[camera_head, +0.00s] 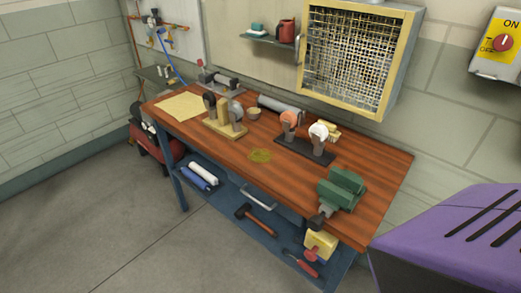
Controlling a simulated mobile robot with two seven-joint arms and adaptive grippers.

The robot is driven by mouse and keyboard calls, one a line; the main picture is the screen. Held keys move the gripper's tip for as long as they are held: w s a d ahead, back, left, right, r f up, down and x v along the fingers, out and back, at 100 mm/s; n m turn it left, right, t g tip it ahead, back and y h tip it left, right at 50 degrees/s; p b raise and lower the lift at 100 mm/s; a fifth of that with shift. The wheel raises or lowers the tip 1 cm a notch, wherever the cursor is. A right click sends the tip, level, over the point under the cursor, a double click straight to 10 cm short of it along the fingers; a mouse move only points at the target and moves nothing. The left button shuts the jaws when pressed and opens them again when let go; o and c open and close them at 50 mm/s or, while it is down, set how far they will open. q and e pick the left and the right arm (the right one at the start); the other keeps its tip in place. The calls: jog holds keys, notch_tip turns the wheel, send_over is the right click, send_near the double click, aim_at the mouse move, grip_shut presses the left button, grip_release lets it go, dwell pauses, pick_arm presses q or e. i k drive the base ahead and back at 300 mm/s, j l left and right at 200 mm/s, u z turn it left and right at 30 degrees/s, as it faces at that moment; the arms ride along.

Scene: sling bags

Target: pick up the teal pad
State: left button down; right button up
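A small teal block with a pale lower part, which looks like the teal pad (258,28), sits on a wall shelf (270,39) above the back of the workbench. It is small and far off, so its exact shape is hard to tell. A red mug-like container (286,31) stands just to its right on the same shelf. Neither my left gripper nor my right gripper shows in the head view.
A mesh-front cabinet (350,55) hangs right of the shelf. A purple machine (460,245) fills the lower right.

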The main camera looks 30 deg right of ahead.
aim_at(256, 30)
jog(key=i+z, duration=0.1)
jog(key=z, duration=0.4)
jog(key=i+j+z, duration=0.4)
jog(key=j, duration=0.2)
jog(key=i+j+z, duration=0.1)
jog(key=j+z, duration=0.15)
jog(key=i+j, duration=0.15)
jog(key=j, duration=0.2)
jog(key=i+j+z, duration=0.1)
jog(key=j, duration=0.25)
jog(key=i+j, duration=0.15)
jog(key=j, duration=0.2)
jog(key=i+j+z, duration=0.1)
jog(key=j, duration=0.3)
jog(key=i+j, duration=0.15)
jog(key=j, duration=0.2)
jog(key=i+j+z, duration=0.1)
jog(key=j, duration=0.3)
